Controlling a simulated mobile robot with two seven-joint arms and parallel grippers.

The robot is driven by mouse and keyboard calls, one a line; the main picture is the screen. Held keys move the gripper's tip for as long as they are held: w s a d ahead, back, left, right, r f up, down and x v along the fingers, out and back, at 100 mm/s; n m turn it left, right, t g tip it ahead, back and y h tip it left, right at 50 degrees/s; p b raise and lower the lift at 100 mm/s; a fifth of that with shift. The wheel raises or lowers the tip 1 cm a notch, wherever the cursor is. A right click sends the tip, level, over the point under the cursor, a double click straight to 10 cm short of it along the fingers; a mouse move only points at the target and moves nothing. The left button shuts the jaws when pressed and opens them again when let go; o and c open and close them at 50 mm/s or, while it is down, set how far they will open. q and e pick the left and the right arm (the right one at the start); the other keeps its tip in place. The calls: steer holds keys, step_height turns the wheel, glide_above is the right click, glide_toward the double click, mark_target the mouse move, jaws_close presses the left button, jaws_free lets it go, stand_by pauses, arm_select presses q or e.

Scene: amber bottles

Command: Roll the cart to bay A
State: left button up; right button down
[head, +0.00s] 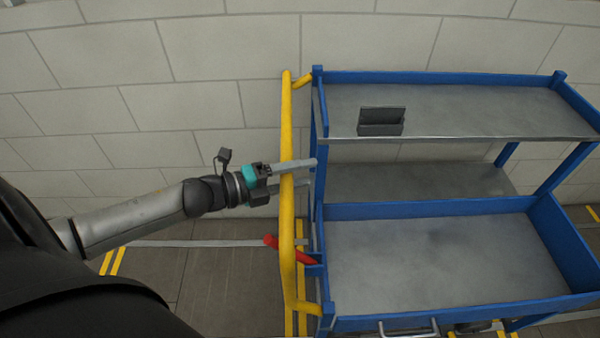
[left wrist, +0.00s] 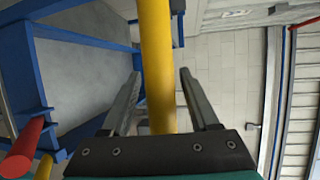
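The cart (head: 440,210) has a blue frame and grey metal shelves and stands against the wall on the right in the head view. Its yellow push handle (head: 287,215) runs upright along the cart's left end. My left gripper (head: 312,174) is open, with one finger on each side of the handle. In the left wrist view the yellow bar (left wrist: 157,60) passes between the two fingers, with a small gap beside each. A red lever (head: 290,250) sticks out low by the handle; it also shows in the left wrist view (left wrist: 24,143). My right gripper is not in view. No bay label is readable.
A small dark grey holder (head: 381,121) sits on the cart's top shelf; the lower tray is empty. A pale block wall (head: 200,90) stands close behind. Yellow floor stripes (head: 112,262) and a pale line mark the dark floor, which is clear left of the cart.

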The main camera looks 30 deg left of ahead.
arm_select(q)
jaws_close()
stand_by(1.2)
